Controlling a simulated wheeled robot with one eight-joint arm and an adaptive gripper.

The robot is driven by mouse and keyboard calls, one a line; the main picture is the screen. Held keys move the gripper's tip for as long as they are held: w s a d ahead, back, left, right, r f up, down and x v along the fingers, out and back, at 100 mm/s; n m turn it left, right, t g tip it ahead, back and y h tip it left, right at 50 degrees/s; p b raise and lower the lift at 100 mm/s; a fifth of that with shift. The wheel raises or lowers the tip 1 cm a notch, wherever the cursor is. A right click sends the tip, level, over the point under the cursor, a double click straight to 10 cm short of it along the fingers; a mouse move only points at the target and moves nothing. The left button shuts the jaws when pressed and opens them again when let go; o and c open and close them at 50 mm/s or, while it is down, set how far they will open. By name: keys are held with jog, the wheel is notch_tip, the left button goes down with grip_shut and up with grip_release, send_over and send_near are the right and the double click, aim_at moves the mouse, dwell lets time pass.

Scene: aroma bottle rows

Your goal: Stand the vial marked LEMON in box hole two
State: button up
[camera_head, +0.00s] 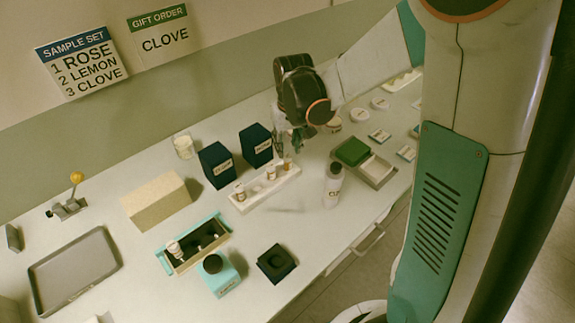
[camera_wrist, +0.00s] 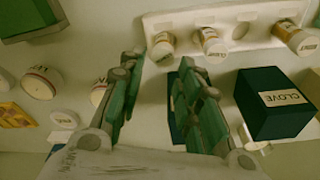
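A white rack (camera_head: 262,192) holds three small vials: a left one (camera_head: 240,190), a middle one (camera_head: 271,173) and a right one (camera_head: 287,165). Their labels are too small to read, so I cannot tell which is LEMON. In the wrist view the rack (camera_wrist: 262,12) lies across the top, with an empty hole between two vials. A teal-rimmed box (camera_head: 219,221) stands nearer the front. A white-capped vial (camera_head: 173,248) is in its leftmost hole; the holes beside it look dark and empty. My gripper (camera_wrist: 162,72) is open and empty, its fingertips close to one end vial (camera_wrist: 160,47).
Two dark blue boxes stand behind the rack, one marked CLOVE (camera_wrist: 280,105) and another (camera_head: 256,146) close to my gripper. A white bottle (camera_head: 333,186) stands right of the rack.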

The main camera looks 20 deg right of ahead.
aim_at(288, 156)
notch_tip(288, 156, down, 5)
jog(key=shift+s+f+b, duration=0.15)
jog(key=shift+f+b, duration=0.05)
jog(key=shift+b, duration=1.05)
jog(key=shift+r, duration=0.1)
jog(key=c, duration=0.6)
